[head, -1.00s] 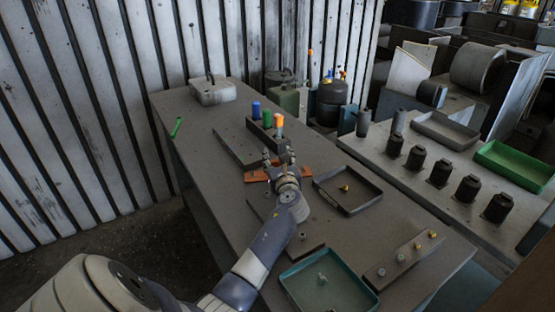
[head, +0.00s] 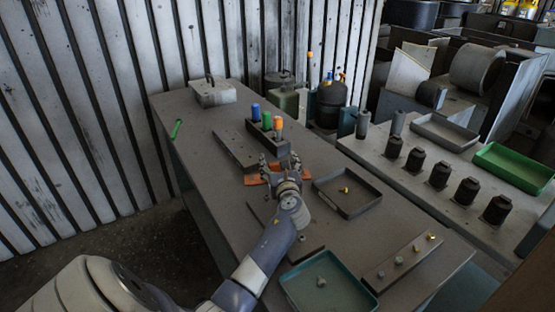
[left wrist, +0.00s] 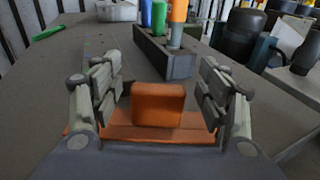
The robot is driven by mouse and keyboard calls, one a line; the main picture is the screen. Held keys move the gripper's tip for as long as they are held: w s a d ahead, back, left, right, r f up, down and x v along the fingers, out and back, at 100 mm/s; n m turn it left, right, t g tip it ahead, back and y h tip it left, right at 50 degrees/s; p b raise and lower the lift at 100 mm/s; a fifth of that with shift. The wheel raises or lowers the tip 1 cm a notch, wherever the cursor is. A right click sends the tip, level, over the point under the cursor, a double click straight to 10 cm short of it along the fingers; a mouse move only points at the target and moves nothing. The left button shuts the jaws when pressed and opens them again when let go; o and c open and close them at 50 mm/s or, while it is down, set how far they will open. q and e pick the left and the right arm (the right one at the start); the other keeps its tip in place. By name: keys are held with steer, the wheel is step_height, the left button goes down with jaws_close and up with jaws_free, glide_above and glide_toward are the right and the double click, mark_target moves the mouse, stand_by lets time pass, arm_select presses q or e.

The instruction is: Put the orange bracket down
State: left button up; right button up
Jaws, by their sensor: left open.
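The orange bracket (head: 252,180) lies on the grey bench, partly hidden by my left gripper in the head view. In the left wrist view the orange bracket (left wrist: 158,104) shows a flat base with a raised block. My left gripper (head: 281,165) is open over it. In the left wrist view the left gripper's (left wrist: 161,92) two fingers stand on either side of the raised block, with a visible gap on each side. My right gripper is not in view.
A dark holder (head: 283,150) with blue, green and orange-topped tools stands just beyond the bracket. A dark tray (head: 350,208) lies to the right and a teal tray (head: 300,298) nearer. A strip (head: 385,272) with several small parts lies at the front right.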

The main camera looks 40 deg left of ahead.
arm_select(q)
steer(key=p+v, duration=0.2)
steer(key=v, duration=0.3)
steer(key=p+v, duration=0.2)
steer(key=v, duration=0.3)
steer(key=shift+a+r, duration=0.1)
steer(key=shift+r, duration=0.1)
steer(key=shift+s+d, duration=0.3)
steer(key=shift+d, duration=0.1)
steer(key=shift+f, duration=0.1)
